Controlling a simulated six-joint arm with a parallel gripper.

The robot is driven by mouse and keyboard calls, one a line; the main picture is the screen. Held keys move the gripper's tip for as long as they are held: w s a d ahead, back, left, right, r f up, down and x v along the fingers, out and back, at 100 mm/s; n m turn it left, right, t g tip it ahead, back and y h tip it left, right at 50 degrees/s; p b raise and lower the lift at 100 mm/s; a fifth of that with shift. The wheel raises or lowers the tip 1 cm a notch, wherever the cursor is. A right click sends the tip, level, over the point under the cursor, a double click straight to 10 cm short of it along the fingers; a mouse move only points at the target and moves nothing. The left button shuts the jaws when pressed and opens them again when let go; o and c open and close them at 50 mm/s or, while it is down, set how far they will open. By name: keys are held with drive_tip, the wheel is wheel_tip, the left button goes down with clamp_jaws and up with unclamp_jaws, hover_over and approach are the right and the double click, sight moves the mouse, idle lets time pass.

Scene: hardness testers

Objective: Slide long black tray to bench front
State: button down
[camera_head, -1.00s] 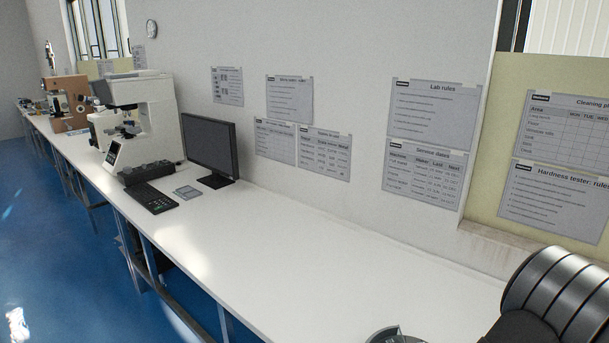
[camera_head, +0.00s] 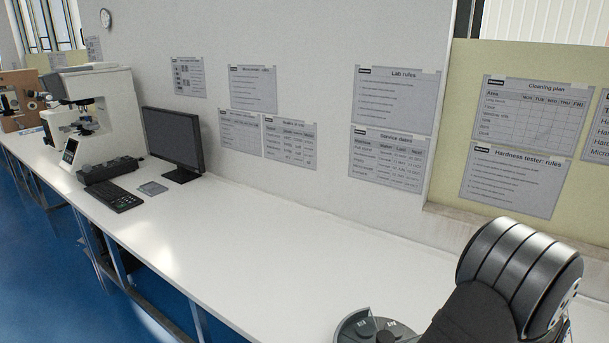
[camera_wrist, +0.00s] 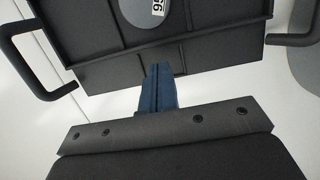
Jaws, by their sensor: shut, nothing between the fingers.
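A black tray (camera_wrist: 110,62) with raised ribs and a bar handle on its left (camera_wrist: 40,62) and right (camera_wrist: 298,38) lies on the white bench in the wrist view. Its far part is cut off by the frame. The head view shows neither this tray nor the gripper tips.
The white bench (camera_head: 250,245) is clear in its middle. A round grey object (camera_head: 372,328) stands at its near end. A monitor (camera_head: 173,138), a keyboard (camera_head: 114,195), a black block with recesses (camera_head: 110,169) and a white tester (camera_head: 95,105) stand farther off.

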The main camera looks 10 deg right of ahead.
wheel_tip(320, 180, up, 9)
drive_tip(key=shift+f, duration=0.15)
idle(0.4)
drive_tip(key=w+d, duration=0.7)
idle(0.4)
drive_tip(key=s+a+f, duration=0.4)
drive_tip(key=s+a, duration=0.3)
idle(0.7)
